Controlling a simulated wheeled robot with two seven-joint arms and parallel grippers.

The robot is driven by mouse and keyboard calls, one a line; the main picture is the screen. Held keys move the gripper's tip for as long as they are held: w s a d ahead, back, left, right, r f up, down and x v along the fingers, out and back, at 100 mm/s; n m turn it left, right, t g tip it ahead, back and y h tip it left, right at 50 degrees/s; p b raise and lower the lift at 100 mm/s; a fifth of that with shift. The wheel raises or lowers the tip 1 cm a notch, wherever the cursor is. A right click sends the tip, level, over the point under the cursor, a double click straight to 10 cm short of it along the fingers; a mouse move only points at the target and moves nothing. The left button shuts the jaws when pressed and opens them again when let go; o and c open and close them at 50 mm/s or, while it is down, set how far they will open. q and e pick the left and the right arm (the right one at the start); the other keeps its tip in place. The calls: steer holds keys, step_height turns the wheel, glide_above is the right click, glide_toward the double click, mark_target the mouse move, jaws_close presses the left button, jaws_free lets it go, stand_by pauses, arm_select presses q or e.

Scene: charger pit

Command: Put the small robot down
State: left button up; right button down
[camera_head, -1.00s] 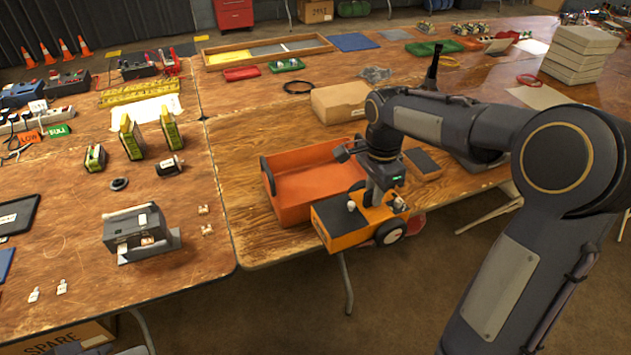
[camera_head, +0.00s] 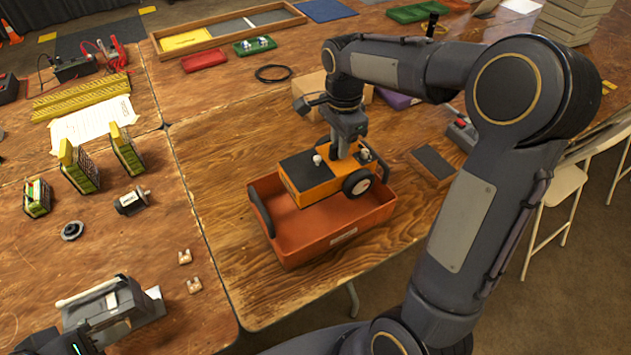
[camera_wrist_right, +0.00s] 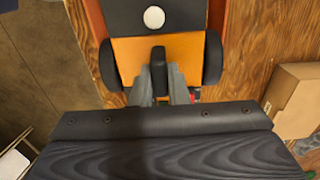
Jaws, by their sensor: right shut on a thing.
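The small robot (camera_head: 312,181) is an orange block with a black top panel, white knobs and dark wheels. My right gripper (camera_head: 345,150) is shut on a part at its rear end. Whether the robot touches the bin floor cannot be told. In the right wrist view the fingers (camera_wrist_right: 161,85) close around a dark upright piece on the robot (camera_wrist_right: 185,55). My left gripper (camera_head: 60,345) shows only partly at the lower left corner, beside a grey device; its fingers are unclear.
The grey device (camera_head: 115,312) stands on the left table. A cardboard box (camera_head: 312,95) is behind the bin, and a dark-topped block (camera_head: 433,163) lies to its right. The wood left of the bin is clear. The table's front edge is close to the bin.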

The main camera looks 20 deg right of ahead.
steer(key=shift+f, duration=4.75)
steer(key=shift+f+b, duration=0.2)
steer(key=shift+b, duration=0.1)
steer(key=c, duration=1.4)
jaws_free()
